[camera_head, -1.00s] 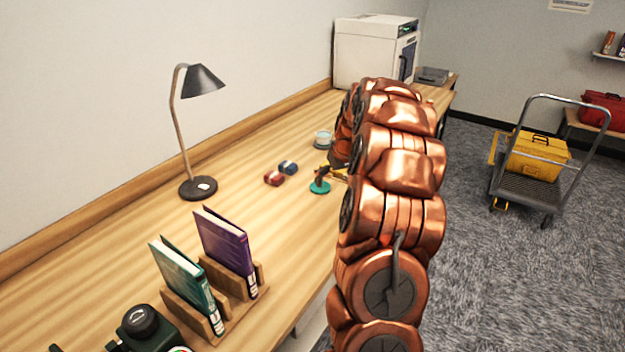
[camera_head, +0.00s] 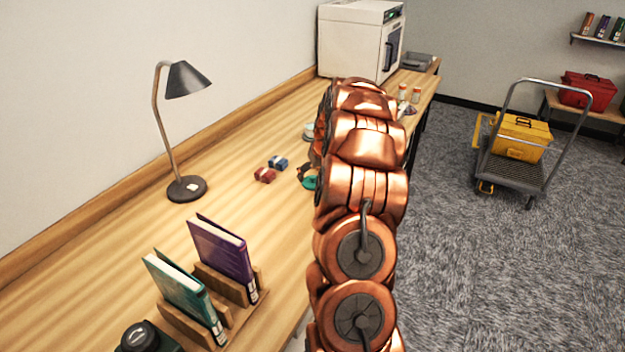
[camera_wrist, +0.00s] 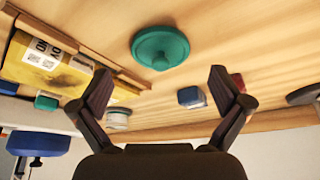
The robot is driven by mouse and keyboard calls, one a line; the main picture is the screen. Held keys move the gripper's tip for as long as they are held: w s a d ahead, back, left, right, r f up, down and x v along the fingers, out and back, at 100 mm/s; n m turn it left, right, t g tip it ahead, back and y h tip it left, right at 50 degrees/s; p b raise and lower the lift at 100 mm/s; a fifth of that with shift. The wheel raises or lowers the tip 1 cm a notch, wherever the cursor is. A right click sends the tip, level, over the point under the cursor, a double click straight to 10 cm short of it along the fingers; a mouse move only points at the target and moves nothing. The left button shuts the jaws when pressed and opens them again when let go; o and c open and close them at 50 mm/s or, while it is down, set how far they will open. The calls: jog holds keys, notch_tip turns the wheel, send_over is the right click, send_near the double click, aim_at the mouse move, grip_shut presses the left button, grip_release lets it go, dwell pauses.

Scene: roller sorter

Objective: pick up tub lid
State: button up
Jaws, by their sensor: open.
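The tub lid (camera_wrist: 160,47) is a round teal disc with a small knob, lying on the wooden table. In the wrist view it is at the top middle, beyond my fingertips and centred between them. In the head view only part of the teal lid (camera_head: 309,183) shows beside my arm, which hides the rest. My gripper (camera_wrist: 158,82) is open and empty, its two dark fingers spread wide. The lid is not between the fingers. In the head view my gripper is mostly hidden behind my copper-coloured arm.
A blue block (camera_head: 278,163) and a red block (camera_head: 264,175) lie left of the lid. A desk lamp (camera_head: 187,188) and books in a holder (camera_head: 222,258) stand nearer. A yellow item in a wooden tray (camera_wrist: 45,62) and a small round tub (camera_wrist: 118,117) are near the lid.

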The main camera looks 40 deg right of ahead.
aim_at(314, 178)
jog(key=shift+p+x, duration=0.45)
jog(key=shift+x, duration=1.1)
jog(key=shift+c, duration=0.4)
jog(key=c, duration=0.8)
